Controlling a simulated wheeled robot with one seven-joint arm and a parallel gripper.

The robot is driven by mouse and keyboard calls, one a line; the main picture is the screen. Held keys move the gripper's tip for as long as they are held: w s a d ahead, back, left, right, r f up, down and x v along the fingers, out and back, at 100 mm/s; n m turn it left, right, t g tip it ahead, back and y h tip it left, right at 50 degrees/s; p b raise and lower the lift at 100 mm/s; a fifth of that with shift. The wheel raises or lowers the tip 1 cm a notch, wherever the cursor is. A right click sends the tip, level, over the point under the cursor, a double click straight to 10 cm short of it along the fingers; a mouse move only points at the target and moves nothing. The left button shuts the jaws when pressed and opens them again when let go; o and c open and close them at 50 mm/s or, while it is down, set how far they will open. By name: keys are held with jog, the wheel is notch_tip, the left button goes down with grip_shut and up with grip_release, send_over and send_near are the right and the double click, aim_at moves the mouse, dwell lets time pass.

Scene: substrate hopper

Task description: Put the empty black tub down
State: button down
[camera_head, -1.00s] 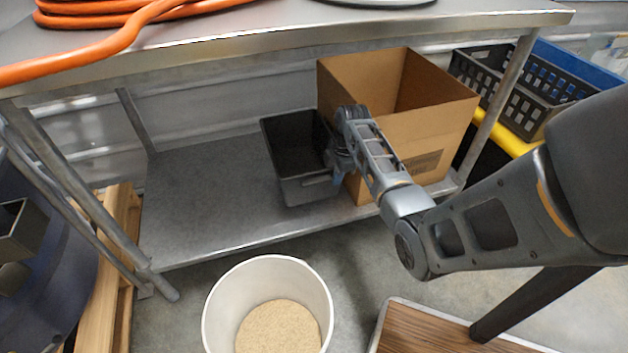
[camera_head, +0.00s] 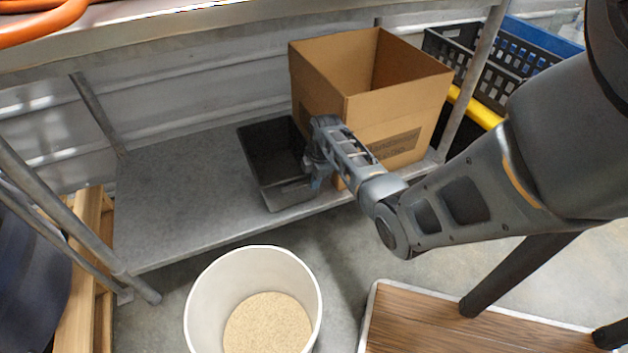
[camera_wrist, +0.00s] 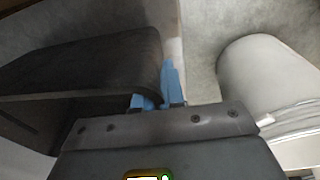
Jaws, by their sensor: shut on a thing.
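The black tub (camera_head: 268,165) is empty and upright at the lower shelf (camera_head: 175,205) of the metal table, just left of the cardboard box. Whether its base touches the shelf I cannot tell. My gripper (camera_head: 316,172) is at the tub's right side, shut on its wall. In the wrist view the blue fingertips of my gripper (camera_wrist: 158,92) pinch the edge of the dark tub (camera_wrist: 85,75). The fingertips are partly hidden in the head view.
An open cardboard box (camera_head: 385,125) stands close on the tub's right. A white bucket (camera_head: 205,300) with grainy tan material stands on the floor in front. The shelf's left half is clear. Black crates (camera_head: 480,70) are at the back right, and a table leg (camera_head: 470,90) rises beside the box.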

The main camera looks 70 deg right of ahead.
jog(key=shift+f, duration=0.15)
jog(key=c, duration=1.2)
grip_release()
jog(key=shift+c, duration=0.2)
